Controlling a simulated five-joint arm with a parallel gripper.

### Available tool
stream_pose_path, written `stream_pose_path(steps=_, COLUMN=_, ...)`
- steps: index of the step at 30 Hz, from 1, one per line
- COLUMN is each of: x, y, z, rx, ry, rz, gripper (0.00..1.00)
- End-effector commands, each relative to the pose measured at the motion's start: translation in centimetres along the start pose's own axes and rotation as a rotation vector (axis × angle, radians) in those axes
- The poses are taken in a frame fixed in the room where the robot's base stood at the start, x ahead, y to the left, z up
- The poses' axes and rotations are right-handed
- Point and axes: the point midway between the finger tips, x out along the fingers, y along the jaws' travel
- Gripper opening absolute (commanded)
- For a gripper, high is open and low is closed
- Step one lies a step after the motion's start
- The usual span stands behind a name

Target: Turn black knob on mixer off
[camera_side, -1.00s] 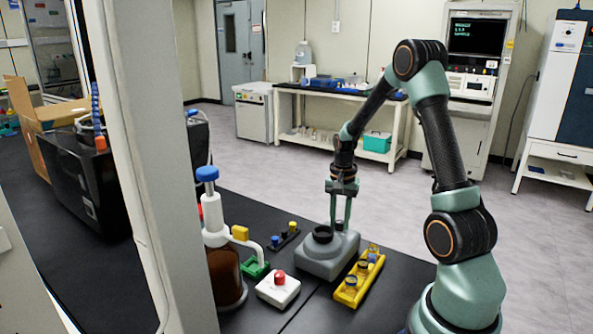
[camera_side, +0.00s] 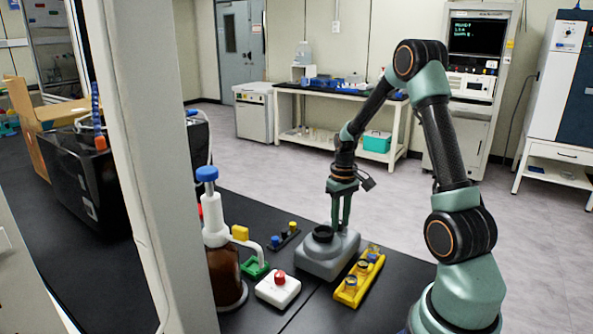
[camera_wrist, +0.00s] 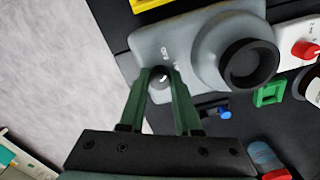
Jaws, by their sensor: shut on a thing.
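The mixer (camera_side: 325,262) is a grey unit with a black round cup on top, standing on the black bench; it also shows in the wrist view (camera_wrist: 180,40). The black knob (camera_wrist: 160,76) is on the mixer's face, with a white mark on it and small lettering beside it. My gripper (camera_wrist: 163,82) has its two green fingers on either side of the knob, shut on it. In the side view my gripper (camera_side: 341,228) reaches down at the back of the mixer, and the knob is hidden there.
A yellow rack (camera_side: 358,284) with small vials stands right of the mixer. A white box with a red knob (camera_side: 278,289), a green holder (camera_side: 255,270) and a brown bottle (camera_side: 226,278) stand to the left. A pale post (camera_side: 150,170) blocks part of the side view.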

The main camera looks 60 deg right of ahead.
Motion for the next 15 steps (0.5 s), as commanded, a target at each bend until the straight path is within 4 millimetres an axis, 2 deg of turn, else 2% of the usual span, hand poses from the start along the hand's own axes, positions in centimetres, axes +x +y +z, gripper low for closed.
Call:
stream_pose_path(steps=6, x=-0.17, y=0.04, z=0.00, rx=-0.191, ry=-0.001, rz=0.000, gripper=0.00)
stream_pose_path(steps=15, x=-0.18, y=0.07, z=-0.01, rx=-0.383, ry=-0.001, rz=0.000, gripper=0.00)
